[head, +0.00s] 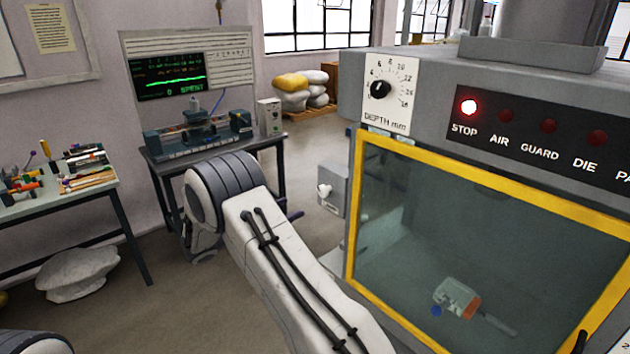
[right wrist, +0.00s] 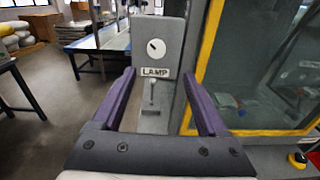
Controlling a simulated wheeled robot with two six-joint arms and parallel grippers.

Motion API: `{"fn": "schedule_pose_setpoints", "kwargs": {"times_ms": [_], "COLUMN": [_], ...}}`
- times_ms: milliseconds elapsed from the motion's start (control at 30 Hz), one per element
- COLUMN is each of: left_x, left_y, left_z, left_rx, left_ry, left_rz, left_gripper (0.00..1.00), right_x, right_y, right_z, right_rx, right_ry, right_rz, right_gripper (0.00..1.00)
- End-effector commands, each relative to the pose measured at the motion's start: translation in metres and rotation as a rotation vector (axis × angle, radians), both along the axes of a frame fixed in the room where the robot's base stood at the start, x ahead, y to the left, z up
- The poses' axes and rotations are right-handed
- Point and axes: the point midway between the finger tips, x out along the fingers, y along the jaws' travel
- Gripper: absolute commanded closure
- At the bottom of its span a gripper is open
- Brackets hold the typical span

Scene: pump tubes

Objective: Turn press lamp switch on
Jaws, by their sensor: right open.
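The lamp switch is a grey box (right wrist: 157,48) in the right wrist view, with a round white dial (right wrist: 155,47), a "LAMP" label (right wrist: 155,73) and a small lever (right wrist: 152,92) below the label. A small grey box (head: 336,187) beside the press's yellow-framed window in the head view looks like the same one. My right gripper (right wrist: 158,75) is open, its two purple fingers on either side of the label and lever. I see no contact with the lever. In the head view my right arm hides most of its own gripper. My left gripper is out of view.
The press window's yellow frame (right wrist: 206,60) is close beside the right finger. The press panel (head: 540,137) has its red STOP light (head: 468,106) lit, the others dark. A bench (head: 50,205) with tools and a table with a device (head: 200,133) stand at left.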

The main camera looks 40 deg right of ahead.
Motion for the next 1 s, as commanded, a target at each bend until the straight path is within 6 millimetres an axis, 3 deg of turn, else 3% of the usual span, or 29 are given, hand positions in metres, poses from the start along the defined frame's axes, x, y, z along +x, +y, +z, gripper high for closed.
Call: {"fn": "schedule_pose_setpoints", "kwargs": {"times_ms": [233,600,800,1000], "left_x": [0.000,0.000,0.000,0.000], "left_y": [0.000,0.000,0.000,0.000], "left_z": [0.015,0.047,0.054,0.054], "left_rx": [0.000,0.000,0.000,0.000], "left_ry": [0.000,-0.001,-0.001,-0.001], "left_rz": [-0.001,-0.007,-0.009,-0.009], "left_gripper": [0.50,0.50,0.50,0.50], "right_x": [0.008,0.013,0.015,0.015], "right_y": [-0.026,-0.091,-0.108,-0.110], "right_z": [0.005,0.005,0.003,0.001], "right_rx": [-0.043,-0.040,-0.040,-0.038], "right_ry": [0.020,0.019,0.018,0.017], "right_rz": [0.009,0.009,0.012,0.013], "right_gripper": [0.24,0.24,0.24,0.24]}}
